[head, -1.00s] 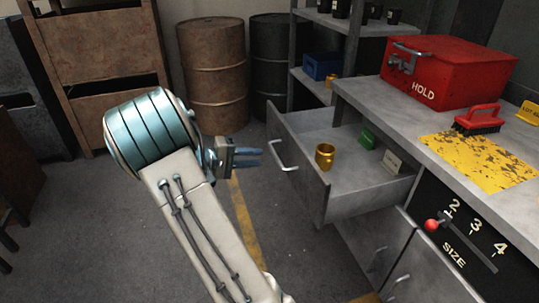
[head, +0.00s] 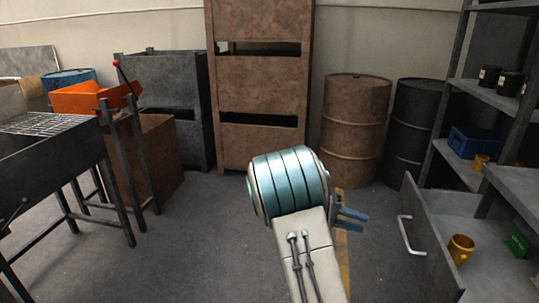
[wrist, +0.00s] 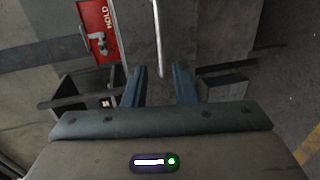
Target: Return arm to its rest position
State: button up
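My arm is bent in the lower middle of the head view. My gripper (head: 350,218) points right, towards the open drawer (head: 440,262), with floor between them. In the wrist view my gripper (wrist: 160,82) shows two blue fingers with a clear gap and nothing between them. A pale handle bar (wrist: 157,38) shows beyond the fingertips, apart from them. In the head view the drawer has a pale handle (head: 408,236) and holds a yellow mug (head: 461,249) and a green object (head: 517,243).
A rusty barrel (head: 355,130), a dark barrel (head: 415,130) and rusty stacked bins (head: 262,80) stand at the back. A shelf (head: 460,165) with a blue bin (head: 475,142) is at right. A grated metal table (head: 50,122) stands left. Open floor (head: 190,240) lies between.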

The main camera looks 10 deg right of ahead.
jog(key=s+a+r+n+t+y+p, duration=0.2)
jog(key=s+a+r+t+y+p, duration=0.2)
jog(key=s+a+r+y+p, duration=0.3)
jog(key=s+a+r+n+t+y+p, duration=0.2)
jog(key=s+a+r+t+y+p, duration=0.2)
jog(key=s+a+r+y+p, duration=0.3)
jog(key=s+a+r+p, duration=0.5)
jog(key=r+p, duration=0.2)
jog(key=r, duration=0.2)
jog(key=shift+s+a+r+t+p, duration=0.3)
jog(key=shift+r+t+p, duration=0.05)
jog(key=shift+t+p, duration=0.05)
